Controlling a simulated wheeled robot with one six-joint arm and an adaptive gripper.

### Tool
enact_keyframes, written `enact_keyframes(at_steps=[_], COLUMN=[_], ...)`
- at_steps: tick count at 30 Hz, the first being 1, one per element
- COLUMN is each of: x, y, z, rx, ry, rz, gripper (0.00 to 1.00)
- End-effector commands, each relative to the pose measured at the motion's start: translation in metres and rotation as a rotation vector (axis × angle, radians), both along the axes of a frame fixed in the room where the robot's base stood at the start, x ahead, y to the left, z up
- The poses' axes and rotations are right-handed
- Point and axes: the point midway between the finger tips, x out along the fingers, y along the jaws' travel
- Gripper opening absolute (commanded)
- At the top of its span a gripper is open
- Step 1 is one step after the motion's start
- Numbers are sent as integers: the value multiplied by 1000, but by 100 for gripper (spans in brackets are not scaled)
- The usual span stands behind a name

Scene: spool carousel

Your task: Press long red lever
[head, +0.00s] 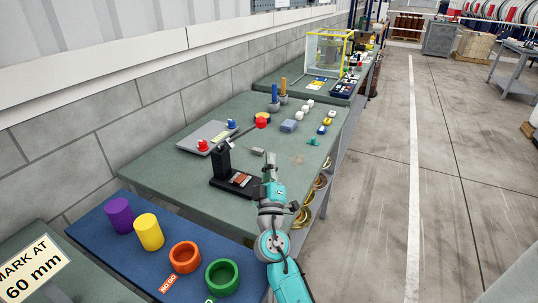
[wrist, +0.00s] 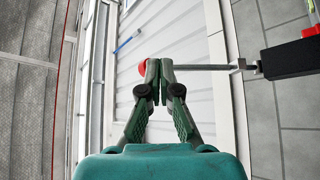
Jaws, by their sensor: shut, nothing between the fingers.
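The long lever is a thin grey rod with a red ball knob (head: 261,121). It rises to the right from a black upright post (head: 223,160) on a black base. In the wrist view the rod (wrist: 205,67) runs from the black post (wrist: 290,58) at right to the red knob (wrist: 142,68), which is partly hidden behind my fingertips. My gripper (head: 270,158) is shut and empty, below the knob in the head view. Its closed fingertips (wrist: 152,70) overlap the knob end of the rod in the wrist view. I cannot tell whether they touch.
A grey plate (head: 207,136) with red and blue knobs lies left of the post. Small blocks (head: 289,126) and parts lie behind on the green bench. A blue mat (head: 118,250) with coloured cylinders and rings is in front. The floor at right is open.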

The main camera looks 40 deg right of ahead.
Motion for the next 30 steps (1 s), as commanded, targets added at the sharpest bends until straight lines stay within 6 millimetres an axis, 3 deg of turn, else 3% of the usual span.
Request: enact_keyframes(at_steps=[9, 15, 30], x=[-40, -56, -62], y=[38, 53, 58], z=[-29, -40, -43], rx=[-1, -1, -1], ry=[3, 1, -1], rz=[3, 3, 2], gripper=[0, 0, 0])
